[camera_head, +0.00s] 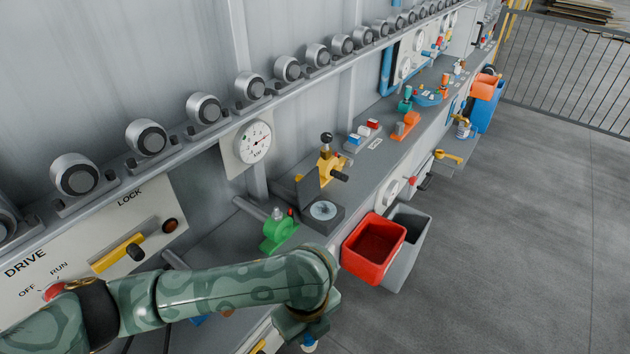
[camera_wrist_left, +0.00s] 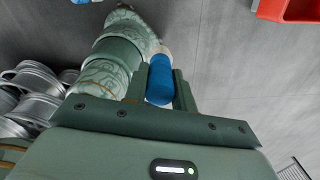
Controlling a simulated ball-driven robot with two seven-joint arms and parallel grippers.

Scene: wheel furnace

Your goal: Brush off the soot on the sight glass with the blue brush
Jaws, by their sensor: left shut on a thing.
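My left gripper (camera_head: 307,334) hangs low at the bottom of the head view, in front of the bench edge and partly hidden by its own arm. In the left wrist view its two fingers (camera_wrist_left: 160,88) are shut on the blue brush (camera_wrist_left: 160,79), of which a blue cylindrical part and a pale end show. The brush is clear of the bench, over the floor. I cannot make out the sight glass or any soot for certain in either view. My right gripper is not in view.
A red bin (camera_head: 372,250) and a grey bin (camera_head: 412,262) hang at the bench front, right of my arm. A green fixture (camera_head: 279,232) and a yellow fixture (camera_head: 331,163) stand on the bench. Silver wheels (camera_wrist_left: 30,92) lie at left in the wrist view. Open floor lies right.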

